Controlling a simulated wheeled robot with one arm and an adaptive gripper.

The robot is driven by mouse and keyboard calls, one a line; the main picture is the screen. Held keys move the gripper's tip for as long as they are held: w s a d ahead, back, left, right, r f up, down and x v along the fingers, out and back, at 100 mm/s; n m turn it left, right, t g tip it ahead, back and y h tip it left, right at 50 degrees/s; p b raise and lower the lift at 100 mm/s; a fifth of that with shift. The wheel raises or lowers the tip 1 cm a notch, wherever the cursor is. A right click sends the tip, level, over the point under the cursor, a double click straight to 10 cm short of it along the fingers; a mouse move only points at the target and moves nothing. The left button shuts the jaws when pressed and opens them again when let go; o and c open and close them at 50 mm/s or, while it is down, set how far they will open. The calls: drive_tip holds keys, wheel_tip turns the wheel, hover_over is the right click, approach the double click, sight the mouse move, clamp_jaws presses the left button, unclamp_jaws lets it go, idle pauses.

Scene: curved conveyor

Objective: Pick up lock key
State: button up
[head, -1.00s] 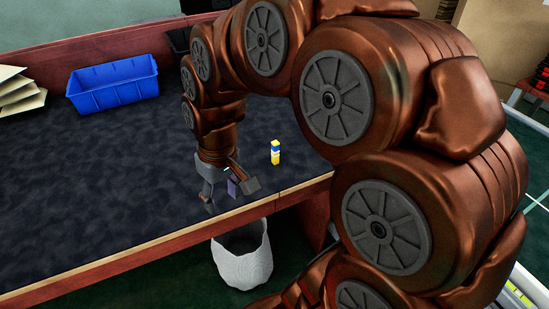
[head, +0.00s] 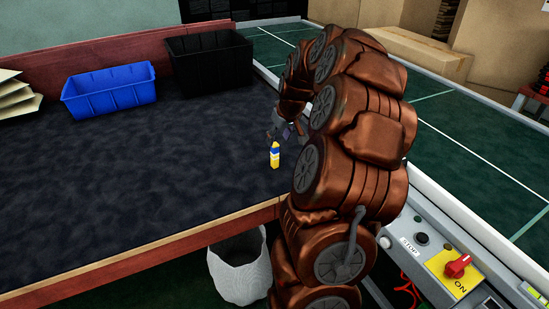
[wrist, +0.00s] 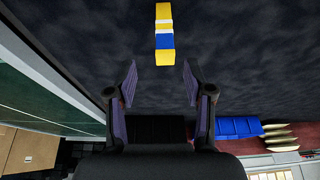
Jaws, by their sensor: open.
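No thing in view is plainly a lock key. A small upright yellow piece with a blue band (head: 275,155) stands on the dark table top, right of the table's middle. It also shows in the wrist view (wrist: 165,42), top centre, just ahead of the gap between my fingers. My gripper (wrist: 160,80) is open and empty, with one finger on each side of that gap. In the head view my gripper (head: 282,132) is small, partly hidden by my arm, and just beyond the yellow piece. Contact with it is not visible.
A blue bin (head: 108,93) and a black bin (head: 210,62) stand at the table's back. A white basket (head: 240,270) is below the front edge. A control panel with a red knob (head: 458,265) is at lower right.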

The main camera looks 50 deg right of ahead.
sight(275, 144)
drive_tip(key=shift+a+p+x, duration=0.15)
drive_tip(key=shift+p+x, duration=0.1)
drive_tip(key=shift+x, duration=1.4)
drive_tip(key=shift+a+p+x, duration=0.2)
drive_tip(key=shift+p+x, duration=0.05)
drive_tip(key=shift+x, duration=1.45)
clamp_jaws()
